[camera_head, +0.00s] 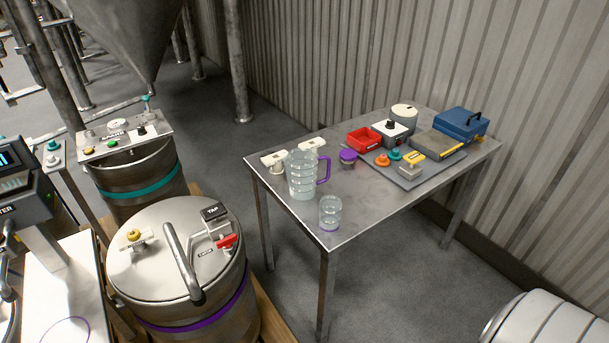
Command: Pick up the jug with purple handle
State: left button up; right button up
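The jug with the purple handle (302,174) is clear and ribbed. It stands upright on the left part of the metal table (343,217), and its purple handle (324,169) points to the right. Neither of my grippers shows in the head view, so nothing is seen touching the jug.
A clear cup (330,212) stands close in front of the jug, near the table's front edge. A purple-topped item (347,157) is right of the handle. A red bin (364,139), grey tray (418,172) and blue toolbox (460,124) fill the right side. A steel drum (150,268) stands left.

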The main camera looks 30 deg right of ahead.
aim_at(301, 164)
jog(key=i+l+z, duration=0.1)
jog(key=l+z, duration=0.2)
jog(key=l, duration=1.3)
